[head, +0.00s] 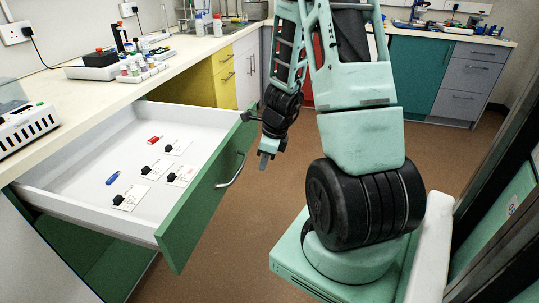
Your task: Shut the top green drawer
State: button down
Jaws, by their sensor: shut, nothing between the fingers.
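The top green drawer (212,195) stands pulled out from the bench on the left in the head view. Its green front has a curved metal handle (231,171). Inside the white drawer lie several white cards with black clips, a blue item (112,179) and a red item (155,140). My gripper (264,162) is shut and empty. It points down just to the right of the drawer's far front corner. A dark part of the wrist reaches that corner in the picture; I cannot tell whether it touches.
The cream bench top (105,92) carries a white device (24,127), a vial rack (140,71) and a stirrer-like unit (92,65). Yellow cabinets (224,75) stand beyond the drawer. Brown floor (215,250) is clear in front of the drawer.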

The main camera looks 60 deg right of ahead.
jog(key=shift+w+a+r+p, duration=0.15)
jog(key=shift+w+a, duration=0.1)
jog(key=shift+w, duration=0.3)
jog(key=shift+w+a+r+p, duration=0.15)
jog(key=shift+w+a, duration=0.1)
jog(key=shift+w, duration=0.25)
jog(key=shift+w+a+r+p, duration=0.15)
jog(key=shift+w+a, duration=0.1)
jog(key=shift+w, duration=0.3)
jog(key=shift+w, duration=0.1)
